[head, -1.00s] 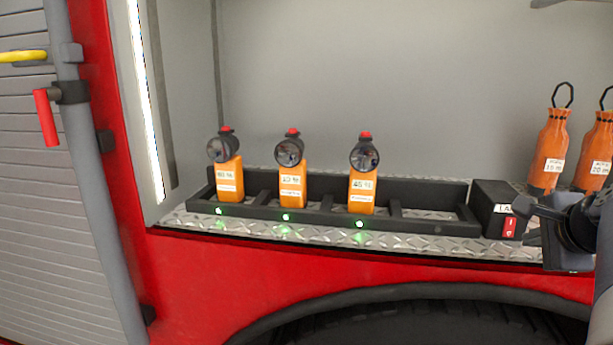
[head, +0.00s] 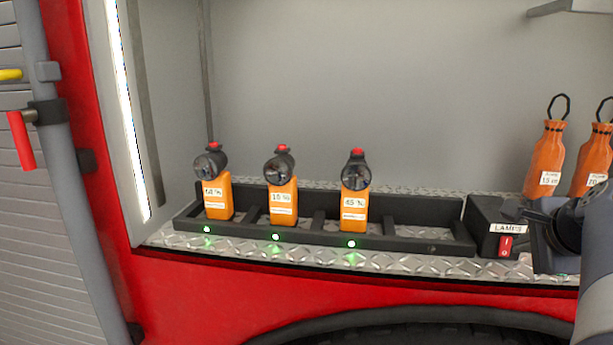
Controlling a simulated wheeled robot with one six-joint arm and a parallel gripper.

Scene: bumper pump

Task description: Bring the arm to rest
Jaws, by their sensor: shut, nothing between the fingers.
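My gripper (head: 519,209) is at the right edge of the head view, in front of the black switch box. It is shut and empty; its fingers are small and dark in the picture. My arm hides part of the compartment behind it. The black switch box (head: 484,222) has a "LAMPS" label and a red rocker switch (head: 505,246). I cannot tell whether the gripper touches the box.
Three orange lamps (head: 218,196) (head: 283,202) (head: 354,208) stand in a black rack (head: 406,238), each with a green light below. Its right slot is empty. A shelf corner (head: 570,8) juts in at top right.

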